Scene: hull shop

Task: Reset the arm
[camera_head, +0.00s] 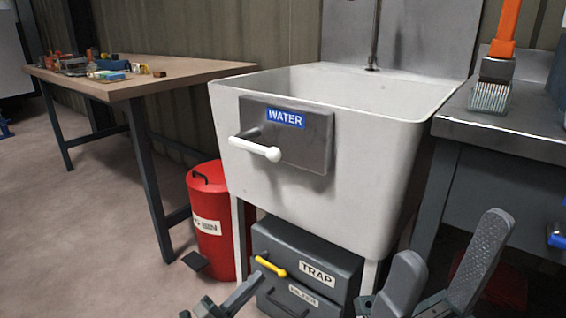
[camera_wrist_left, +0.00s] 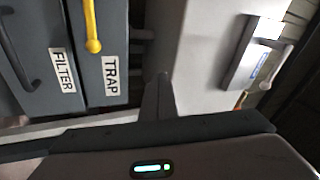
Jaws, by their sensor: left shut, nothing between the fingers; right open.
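My left gripper (camera_head: 252,286) is at the bottom of the head view, in front of the grey drawers under the sink. It is shut and empty. In the left wrist view its closed fingers (camera_wrist_left: 158,92) point toward the sink front, apart from the TRAP handle. My right gripper (camera_head: 446,268) is at the lower right of the head view, open and empty, its two grey fingers spread. Most of both arms is out of view.
A white sink (camera_head: 380,175) carries a WATER panel (camera_head: 312,140) with a white lever (camera_head: 256,149). Below are the TRAP drawer (camera_head: 335,262), with a yellow handle (camera_head: 270,267), and the FILTER drawer (camera_head: 325,308). A red bin (camera_head: 208,215) and wooden table (camera_head: 175,85) stand left; a metal bench (camera_head: 510,135) stands right.

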